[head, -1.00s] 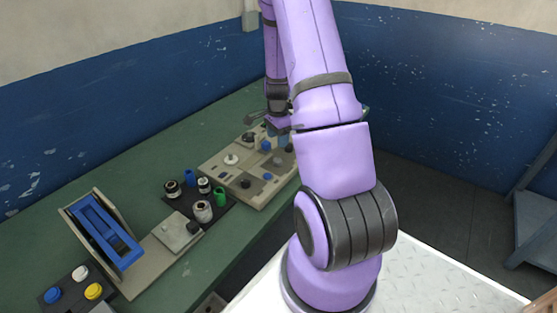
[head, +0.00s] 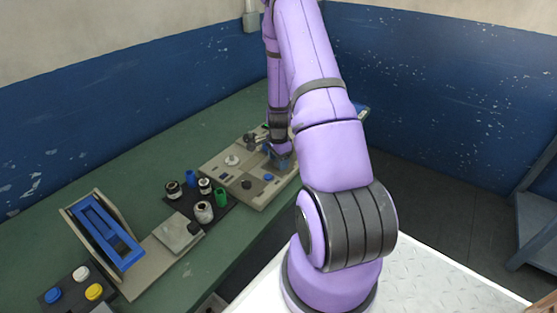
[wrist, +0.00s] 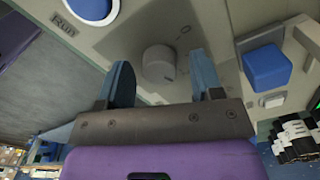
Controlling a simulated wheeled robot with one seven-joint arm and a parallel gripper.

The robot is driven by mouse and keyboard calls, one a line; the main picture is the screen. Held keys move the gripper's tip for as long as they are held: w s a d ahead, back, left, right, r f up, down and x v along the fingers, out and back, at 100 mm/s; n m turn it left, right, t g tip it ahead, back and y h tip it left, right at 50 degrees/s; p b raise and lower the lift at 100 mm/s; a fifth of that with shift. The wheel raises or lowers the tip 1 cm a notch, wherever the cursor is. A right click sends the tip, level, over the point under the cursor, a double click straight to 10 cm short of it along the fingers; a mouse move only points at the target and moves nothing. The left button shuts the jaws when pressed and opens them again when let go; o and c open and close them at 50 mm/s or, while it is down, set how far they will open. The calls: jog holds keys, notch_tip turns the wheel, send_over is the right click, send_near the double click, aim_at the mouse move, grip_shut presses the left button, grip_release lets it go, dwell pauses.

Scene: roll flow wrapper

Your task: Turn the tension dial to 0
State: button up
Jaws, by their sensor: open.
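My gripper (wrist: 160,61) is open, with its two blue fingers apart, pointing at the beige control panel (wrist: 215,40). A round grey dial (wrist: 159,62) shows between the fingers in the wrist view, with visible gaps on both sides. A small round mark like a 0 (wrist: 185,30) is on the panel near the dial. I cannot tell where the dial points. In the head view my gripper (head: 281,158) is low over the right end of the panel (head: 213,168) and hides part of it.
A blue round button (wrist: 90,5) beside a RUN label (wrist: 63,25) and a blue square block (wrist: 266,68) flank the dial. In the head view, several spools and cups (head: 204,212) and a blue-framed device (head: 104,231) stand on the green bench (head: 150,150).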

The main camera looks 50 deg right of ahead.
jog(key=c, duration=0.9)
jog(key=shift+n, duration=0.3)
jog(key=n, duration=0.3)
jog(key=shift+n, duration=0.4)
jog(key=n, duration=0.4)
jog(key=shift+n, duration=0.3)
jog(key=n, duration=0.4)
jog(key=shift+n, duration=2.4)
